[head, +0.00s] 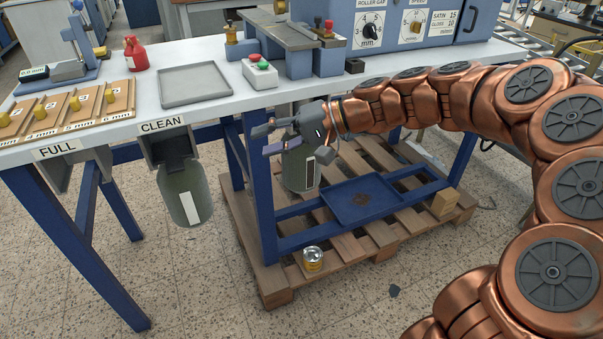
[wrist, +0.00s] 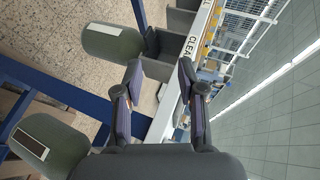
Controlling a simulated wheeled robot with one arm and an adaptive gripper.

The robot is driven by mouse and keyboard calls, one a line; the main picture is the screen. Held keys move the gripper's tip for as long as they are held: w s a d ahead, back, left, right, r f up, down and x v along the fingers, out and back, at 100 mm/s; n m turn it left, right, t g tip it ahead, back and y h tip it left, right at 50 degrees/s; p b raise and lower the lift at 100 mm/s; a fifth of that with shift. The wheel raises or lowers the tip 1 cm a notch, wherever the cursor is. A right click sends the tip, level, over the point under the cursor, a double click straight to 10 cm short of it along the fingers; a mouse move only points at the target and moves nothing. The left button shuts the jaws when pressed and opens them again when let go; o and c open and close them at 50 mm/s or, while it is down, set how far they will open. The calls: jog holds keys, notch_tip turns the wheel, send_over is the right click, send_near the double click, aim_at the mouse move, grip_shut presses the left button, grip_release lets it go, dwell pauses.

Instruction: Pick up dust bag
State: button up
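Two grey-green dust bags are in view. One dust bag (head: 186,193) with a plain white label hangs below the holder marked CLEAN (head: 175,150); it also shows at the upper left of the wrist view (wrist: 108,43). The other dust bag (head: 298,172), with a dark and white label, hangs under the table behind my gripper; it shows at the lower left of the wrist view (wrist: 62,145). My gripper (head: 266,140) is open and empty, its fingers pointing left, in front of the table edge. It is apart from the CLEAN bag, to its right and higher.
The holder marked FULL (head: 50,172) is at the left and shows no bag. Blue table legs (head: 258,190) stand beside my gripper. A wooden pallet (head: 275,277) below carries a blue tray (head: 345,212) and a tin (head: 312,260). The floor (head: 190,275) at front left is clear.

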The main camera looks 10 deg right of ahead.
jog(key=w+d+f+m+t+b, duration=0.45)
jog(key=w+d+f, duration=0.25)
jog(key=w+d, duration=0.25)
jog(key=w+d+f+m+t+b, duration=0.3)
jog(key=w+d+f+t+b, duration=0.35)
jog(key=d, duration=0.45)
jog(key=shift+g, duration=0.7)
jog(key=x, duration=0.3)
jog(key=b+x, duration=0.1)
jog(key=x, duration=0.3)
jog(key=shift+w, duration=0.45)
jog(key=shift+w+a, duration=0.45)
jog(key=shift+a, duration=0.05)
jog(key=shift+r, duration=0.1)
grip_shut()
